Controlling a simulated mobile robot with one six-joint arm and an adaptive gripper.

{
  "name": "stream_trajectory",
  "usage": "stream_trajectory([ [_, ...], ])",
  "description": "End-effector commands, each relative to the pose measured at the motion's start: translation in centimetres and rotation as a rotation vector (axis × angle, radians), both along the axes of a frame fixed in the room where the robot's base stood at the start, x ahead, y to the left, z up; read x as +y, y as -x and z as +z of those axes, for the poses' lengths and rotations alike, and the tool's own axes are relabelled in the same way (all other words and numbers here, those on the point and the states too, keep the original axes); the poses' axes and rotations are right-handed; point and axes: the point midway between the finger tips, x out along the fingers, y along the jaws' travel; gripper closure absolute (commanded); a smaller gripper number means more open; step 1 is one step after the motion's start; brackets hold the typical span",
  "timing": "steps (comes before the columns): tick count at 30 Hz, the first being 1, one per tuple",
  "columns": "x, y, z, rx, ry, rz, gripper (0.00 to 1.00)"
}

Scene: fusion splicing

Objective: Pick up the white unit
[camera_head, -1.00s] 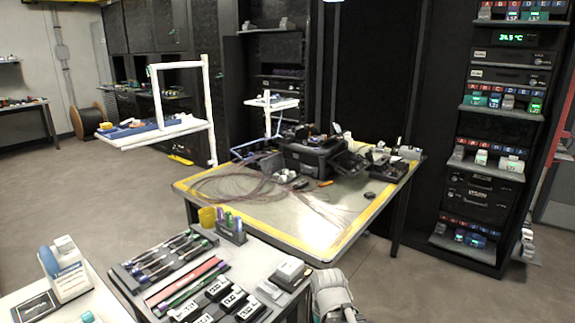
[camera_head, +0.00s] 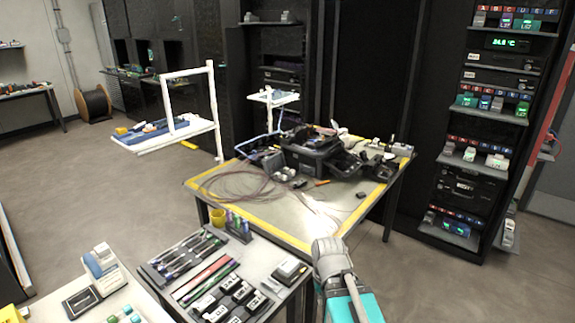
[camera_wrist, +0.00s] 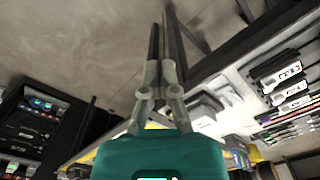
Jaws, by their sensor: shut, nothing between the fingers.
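More than one white unit shows, and I cannot tell which one the task names. One pale unit with a dark base (camera_head: 289,270) sits at the right end of the tool bench. A white upright unit (camera_head: 101,260) stands on the white table at the lower left. Small white units (camera_head: 497,161) sit on the rack shelves at the right. My gripper (camera_wrist: 159,70) is shut and empty in the wrist view, over floor and table legs. In the head view my arm's grey and teal end (camera_head: 333,262) is right of the tool bench, apart from these units.
The tool bench (camera_head: 168,297) holds pens, strips and several black labelled blocks. A yellow-edged table (camera_head: 295,215) behind it carries loose fibre and a black splicer (camera_head: 309,150). A dark rack (camera_head: 452,205) stands at the right. Open floor lies at the left.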

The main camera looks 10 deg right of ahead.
Motion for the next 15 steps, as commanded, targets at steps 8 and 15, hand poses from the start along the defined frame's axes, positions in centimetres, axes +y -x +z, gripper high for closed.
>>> stream_trajectory([
  [8,0.0,0.0,3.2,0.0,0.0,0.0,1.0],
  [15,0.0,0.0,3.2,0.0,0.0,0.0,1.0],
])
